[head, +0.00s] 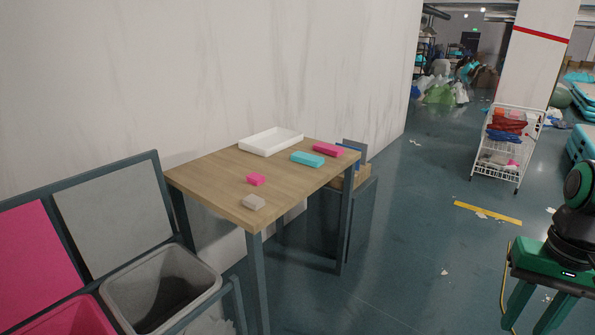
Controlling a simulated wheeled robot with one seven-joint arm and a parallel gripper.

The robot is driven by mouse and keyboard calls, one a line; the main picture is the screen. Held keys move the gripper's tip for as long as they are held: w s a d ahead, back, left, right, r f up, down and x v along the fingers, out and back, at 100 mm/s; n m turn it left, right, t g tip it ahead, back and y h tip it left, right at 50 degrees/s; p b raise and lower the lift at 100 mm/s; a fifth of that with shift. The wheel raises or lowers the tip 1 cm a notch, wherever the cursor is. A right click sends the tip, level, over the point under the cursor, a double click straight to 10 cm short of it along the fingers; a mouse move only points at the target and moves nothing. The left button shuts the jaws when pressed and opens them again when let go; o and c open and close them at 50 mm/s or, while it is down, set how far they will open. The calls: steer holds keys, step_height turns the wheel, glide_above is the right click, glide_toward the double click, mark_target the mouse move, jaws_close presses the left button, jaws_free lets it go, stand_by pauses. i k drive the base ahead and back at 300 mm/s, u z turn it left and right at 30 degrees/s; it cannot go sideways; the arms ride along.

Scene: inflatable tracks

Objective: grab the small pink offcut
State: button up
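The small pink offcut (256,180) lies on the wooden table (221,176), left of the table's middle. It is a small block, apart from the other pieces. A longer pink block (328,149) lies near the table's right end. My gripper (535,316) is at the lower right of the head view, green, with two fingers pointing down. It is well to the right of the table, over the floor. The fingers stand apart with a gap between them, and nothing shows in the gap. The fingertips run close to the bottom edge of the picture.
On the table are a grey block (253,202), a turquoise block (307,159) and a white tray (270,141). A grey bin (160,285) and a framed rack stand at front left. A white cart (508,149) stands behind. The floor between table and gripper is mostly clear.

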mark_target(254, 177)
steer(key=z, duration=0.35)
steer(key=i, duration=1.5)
steer(key=u, duration=0.3)
